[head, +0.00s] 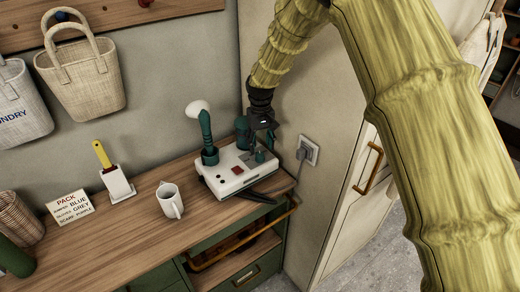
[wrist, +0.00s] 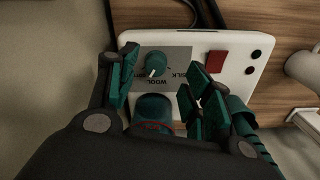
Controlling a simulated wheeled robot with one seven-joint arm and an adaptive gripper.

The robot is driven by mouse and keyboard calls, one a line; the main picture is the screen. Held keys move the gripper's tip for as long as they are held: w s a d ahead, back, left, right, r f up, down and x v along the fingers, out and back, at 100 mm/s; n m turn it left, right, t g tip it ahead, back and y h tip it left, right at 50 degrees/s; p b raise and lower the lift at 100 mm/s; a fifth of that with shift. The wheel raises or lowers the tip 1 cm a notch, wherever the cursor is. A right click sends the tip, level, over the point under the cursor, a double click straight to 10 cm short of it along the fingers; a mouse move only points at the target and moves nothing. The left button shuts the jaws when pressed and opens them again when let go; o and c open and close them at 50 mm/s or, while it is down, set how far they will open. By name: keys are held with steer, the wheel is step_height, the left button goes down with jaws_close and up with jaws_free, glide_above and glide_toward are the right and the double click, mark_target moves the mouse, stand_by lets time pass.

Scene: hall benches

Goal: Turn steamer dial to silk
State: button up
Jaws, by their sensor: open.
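The steamer (head: 226,178) is a white box on the wooden bench, with a green wand in a holder on its left. In the wrist view the steamer (wrist: 235,45) shows a grey panel with a round green dial (wrist: 156,63). The dial's white mark points down, slightly left, toward the upside-down word WOOL. A label that seems to read SILK lies to the right, partly covered by a finger. My gripper (wrist: 160,88) is open, its fingers apart on either side of the dial's line; I cannot tell whether they touch it. In the head view my gripper (head: 262,143) is above the steamer's back right.
A dark green cylinder (wrist: 153,108) stands close below the dial. A red square button (wrist: 215,62) is on the steamer. A wall socket with plug (head: 306,152) is to the right.

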mark_target(260, 153)
steer(key=w+f, duration=0.1)
steer(key=f, duration=0.3)
steer(key=w+f+p, duration=0.1)
steer(key=f, duration=0.1)
steer(key=shift+w+a, duration=0.1)
steer(key=shift+w, duration=0.2)
steer(key=shift+s, duration=0.45)
steer(key=shift+s+r, duration=0.25)
steer(key=shift+w+f, duration=0.45)
steer(key=shift+c, duration=1.2)
steer(key=c, duration=0.3)
steer(key=shift+s+r, duration=0.2)
steer(key=shift+r, duration=0.05)
steer(key=c, duration=0.5)
steer(key=shift+o, duration=0.2)
steer(key=shift+w, duration=0.15)
